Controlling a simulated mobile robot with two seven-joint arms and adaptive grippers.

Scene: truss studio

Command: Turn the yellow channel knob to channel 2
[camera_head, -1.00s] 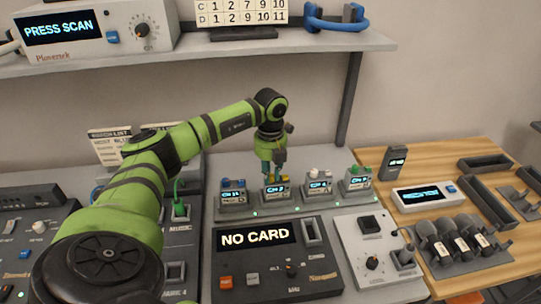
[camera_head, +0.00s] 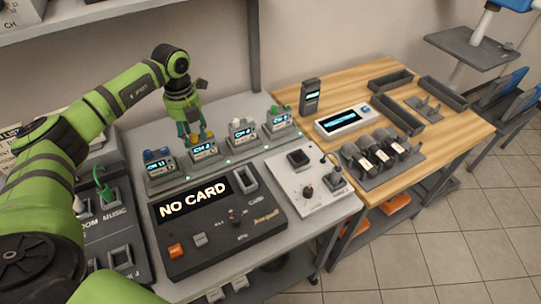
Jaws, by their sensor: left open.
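A row of small grey units with lit displays stands in a grey rack (camera_head: 225,162). One unit has a blue knob (camera_head: 157,154), one a white knob (camera_head: 240,122) and one a green knob (camera_head: 279,110). My left gripper (camera_head: 195,138) points down over the second unit from the left (camera_head: 205,151), its fingers at that unit's top. It is open. That unit's display shows a CH number too small to read surely. My right gripper is out of view.
A dark console (camera_head: 215,225) reading "NO CARD" lies in front of the rack. A white control box (camera_head: 310,185) stands to its right. The wooden table (camera_head: 440,135) holds a display box (camera_head: 342,122), microphones (camera_head: 380,150) and dark trays (camera_head: 390,80). A shelf is above left.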

